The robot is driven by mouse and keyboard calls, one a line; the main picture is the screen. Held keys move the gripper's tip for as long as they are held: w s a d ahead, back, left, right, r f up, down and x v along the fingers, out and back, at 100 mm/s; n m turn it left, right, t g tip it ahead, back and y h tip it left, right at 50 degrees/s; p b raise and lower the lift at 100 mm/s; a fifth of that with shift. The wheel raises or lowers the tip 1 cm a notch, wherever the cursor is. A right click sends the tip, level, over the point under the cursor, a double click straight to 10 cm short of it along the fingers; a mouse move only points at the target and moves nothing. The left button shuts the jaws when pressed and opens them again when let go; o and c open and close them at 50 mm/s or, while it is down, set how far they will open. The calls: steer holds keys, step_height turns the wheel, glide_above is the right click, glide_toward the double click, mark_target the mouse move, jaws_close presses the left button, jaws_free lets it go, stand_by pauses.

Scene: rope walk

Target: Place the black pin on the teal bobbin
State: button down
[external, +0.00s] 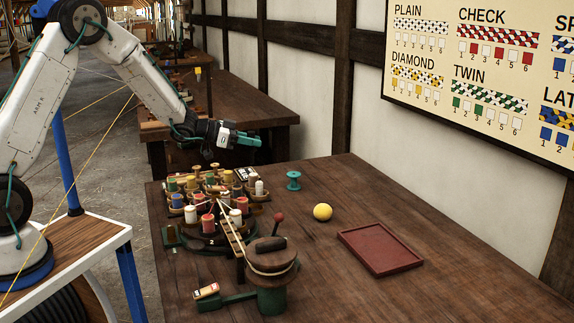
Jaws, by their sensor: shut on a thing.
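The teal bobbin (293,181) stands upright on the dark wooden table, near its far edge by the wall. My gripper (255,142) has teal fingers and is in the air above the far end of the table, up and to the left of the bobbin and apart from it. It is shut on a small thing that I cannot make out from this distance. I cannot make out the black pin anywhere on the table.
A braiding stand (205,243) crowded with coloured bobbins fills the table's left side, with a round wooden winder (272,259) in front. A yellow ball (323,212) and a dark red tray (380,249) lie to the right. The table around the teal bobbin is clear.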

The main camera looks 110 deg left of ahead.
steer(key=shift+s+d+f, duration=0.3)
steer(key=shift+d, duration=0.25)
glide_above(294, 174)
steer(key=f, duration=0.2)
steer(key=shift+f, duration=1.45)
steer(key=shift+f, duration=0.15)
steer(key=c, duration=1.2)
jaws_free()
steer(key=shift+c, duration=0.2)
